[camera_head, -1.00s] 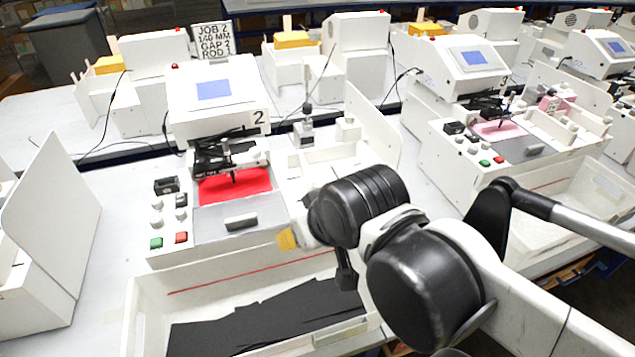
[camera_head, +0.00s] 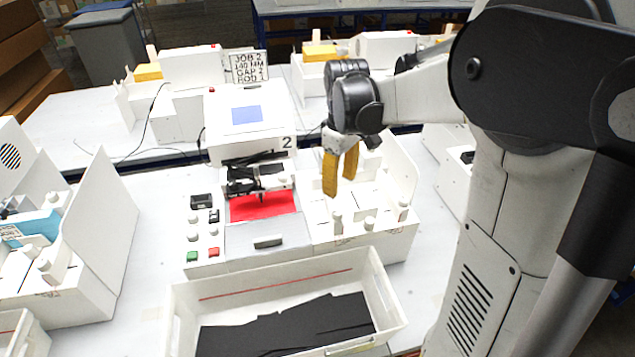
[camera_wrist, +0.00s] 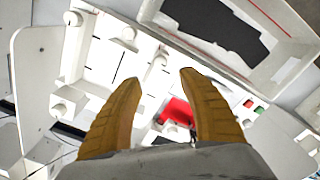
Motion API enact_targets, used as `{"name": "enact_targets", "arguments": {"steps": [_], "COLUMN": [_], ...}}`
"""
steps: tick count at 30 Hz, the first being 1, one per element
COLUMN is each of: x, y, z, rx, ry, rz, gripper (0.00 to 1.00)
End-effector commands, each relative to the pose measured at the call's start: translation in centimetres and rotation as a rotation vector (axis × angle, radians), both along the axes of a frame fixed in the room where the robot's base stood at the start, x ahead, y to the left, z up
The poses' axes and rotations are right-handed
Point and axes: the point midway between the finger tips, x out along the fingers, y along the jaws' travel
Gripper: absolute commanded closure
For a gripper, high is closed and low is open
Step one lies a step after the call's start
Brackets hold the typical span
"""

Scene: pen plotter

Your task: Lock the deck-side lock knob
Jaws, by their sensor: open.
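My gripper (camera_head: 340,188) is open and empty, with two yellow fingers pointing down above the white right-hand section of plotter 2 (camera_head: 243,108). Several small white knobs or posts stand there, including one front post (camera_head: 338,222) below the fingers, one to its right (camera_head: 370,223) and one at the right edge (camera_head: 403,212). In the wrist view a white knob (camera_wrist: 160,60) shows between and just beyond the gripper fingertips (camera_wrist: 161,77), apparently not touched.
Left of the grey drawer (camera_head: 267,232) are white knobs, a green button (camera_head: 193,257) and a red button. A white bin (camera_head: 180,318) with black sheets stands in front. A white upright panel (camera_head: 402,168) is close right of my gripper. Red material (camera_head: 263,205) lies on the plotter bed.

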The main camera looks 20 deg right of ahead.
Motion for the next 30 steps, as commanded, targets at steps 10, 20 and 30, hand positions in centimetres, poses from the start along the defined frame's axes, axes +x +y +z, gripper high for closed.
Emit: {"name": "enact_targets", "arguments": {"steps": [10, 20, 30], "x": [0.0, 0.0, 0.0], "y": [0.0, 0.0, 0.0], "z": [-5.9, -10.4, -10.7], "rx": [0.0, 0.0, 0.0], "ry": [0.002, 0.001, 0.001], "rz": [0.001, 0.0, 0.0], "gripper": [0.52, 0.52, 0.52]}}
